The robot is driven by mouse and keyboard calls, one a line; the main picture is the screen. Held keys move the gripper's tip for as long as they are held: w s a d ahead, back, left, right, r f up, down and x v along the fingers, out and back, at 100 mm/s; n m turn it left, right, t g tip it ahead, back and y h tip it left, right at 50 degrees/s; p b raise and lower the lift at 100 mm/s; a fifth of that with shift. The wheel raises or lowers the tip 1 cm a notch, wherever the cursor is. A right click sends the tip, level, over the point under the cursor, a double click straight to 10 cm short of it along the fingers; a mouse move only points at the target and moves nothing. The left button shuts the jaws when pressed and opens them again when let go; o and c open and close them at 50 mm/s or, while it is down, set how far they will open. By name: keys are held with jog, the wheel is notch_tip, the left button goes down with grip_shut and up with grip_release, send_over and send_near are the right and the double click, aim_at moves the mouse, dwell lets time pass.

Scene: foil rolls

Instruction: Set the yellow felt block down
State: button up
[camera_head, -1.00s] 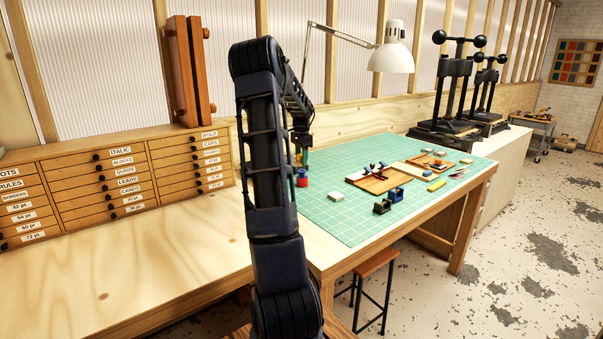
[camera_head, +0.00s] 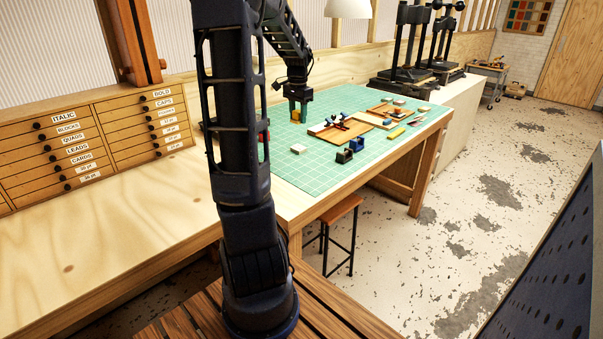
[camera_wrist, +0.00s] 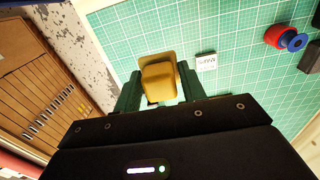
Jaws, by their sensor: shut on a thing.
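My gripper (camera_head: 298,112) is over the far left part of the green cutting mat (camera_head: 300,180). In the wrist view its green fingers (camera_wrist: 158,88) are shut on the yellow felt block (camera_wrist: 158,75), which sits between the fingertips with a wider yellow part beyond. The mat also shows in the wrist view (camera_wrist: 215,100).
A white labelled block (camera_wrist: 207,62) lies close to the right finger. A red and blue spool (camera_wrist: 287,38) stands further right. Wooden boards with tools (camera_head: 340,130) and dark blue pieces (camera_head: 345,156) lie on the mat. A lamp (camera_head: 350,8) hangs behind.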

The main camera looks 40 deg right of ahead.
aim_at(302, 172)
jog(key=f, duration=0.6)
jog(key=s+f, duration=0.1)
jog(key=f, duration=0.6)
jog(key=s+f, duration=0.1)
jog(key=f, duration=0.6)
jog(key=shift+s+a+f, duration=0.15)
jog(key=shift+s+a, duration=0.1)
jog(key=shift+f, duration=0.1)
jog(key=o, duration=1)
jog(key=shift+c, duration=0.2)
notch_tip(302, 172, up, 12)
